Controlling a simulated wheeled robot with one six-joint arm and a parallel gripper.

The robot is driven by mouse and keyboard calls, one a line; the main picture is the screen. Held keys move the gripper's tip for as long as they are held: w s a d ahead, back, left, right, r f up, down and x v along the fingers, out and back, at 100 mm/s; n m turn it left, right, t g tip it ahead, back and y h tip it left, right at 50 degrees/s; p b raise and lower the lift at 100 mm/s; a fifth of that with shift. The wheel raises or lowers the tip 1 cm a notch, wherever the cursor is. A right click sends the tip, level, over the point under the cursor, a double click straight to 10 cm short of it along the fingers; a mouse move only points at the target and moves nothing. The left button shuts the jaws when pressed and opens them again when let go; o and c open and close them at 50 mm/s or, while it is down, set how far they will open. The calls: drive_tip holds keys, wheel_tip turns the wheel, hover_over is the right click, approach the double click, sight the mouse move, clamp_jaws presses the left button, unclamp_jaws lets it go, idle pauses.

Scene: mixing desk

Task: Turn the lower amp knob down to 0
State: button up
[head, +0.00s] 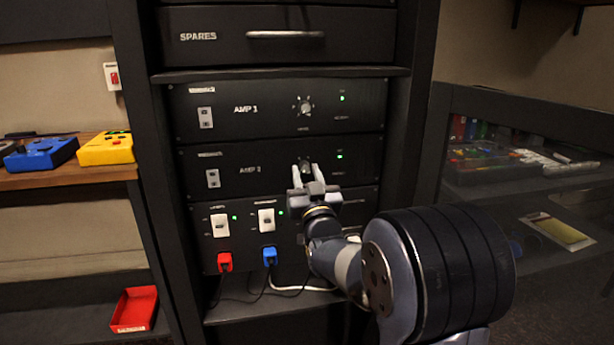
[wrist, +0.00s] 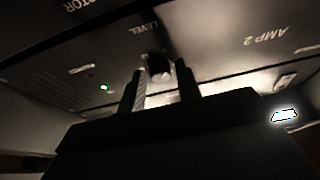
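The lower amp panel, AMP 2 (head: 240,184), is a black rack unit below AMP 1. Its level knob (head: 306,164) is a small dark knob partly hidden by my gripper (head: 306,171). My gripper's two fingers are apart, one on each side of the knob. In the wrist view, which shows the panel upside down, the knob (wrist: 158,68) is dark and sits between the fingertips of my gripper (wrist: 161,77). A narrow gap seems to show beside it; firm contact is not visible. The knob's pointer cannot be read.
The AMP 1 knob (head: 304,106) is just above. Below are a white switch (head: 220,225), another white switch (head: 267,219), a red plug (head: 225,262) and a blue plug (head: 270,256) with cables. A green light (head: 339,156) is lit on AMP 2. Dark rack posts flank the panels.

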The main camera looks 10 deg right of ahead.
clamp_jaws()
drive_tip(key=shift+f+n+y+b, duration=0.2)
drive_tip(key=shift+n+y+b, duration=0.2)
drive_tip(key=shift+n+b, duration=0.5)
drive_tip(key=shift+d+r+n+y+b, duration=0.1)
drive_tip(key=shift+r+n+y+b, duration=0.05)
drive_tip(key=shift+n+y+b, duration=0.35)
drive_tip(key=shift+o, duration=1.5)
unclamp_jaws()
drive_tip(key=shift+s, duration=0.1)
drive_tip(key=v, duration=1)
drive_tip(key=shift+s+p, duration=0.3)
drive_tip(key=shift+p, duration=0.1)
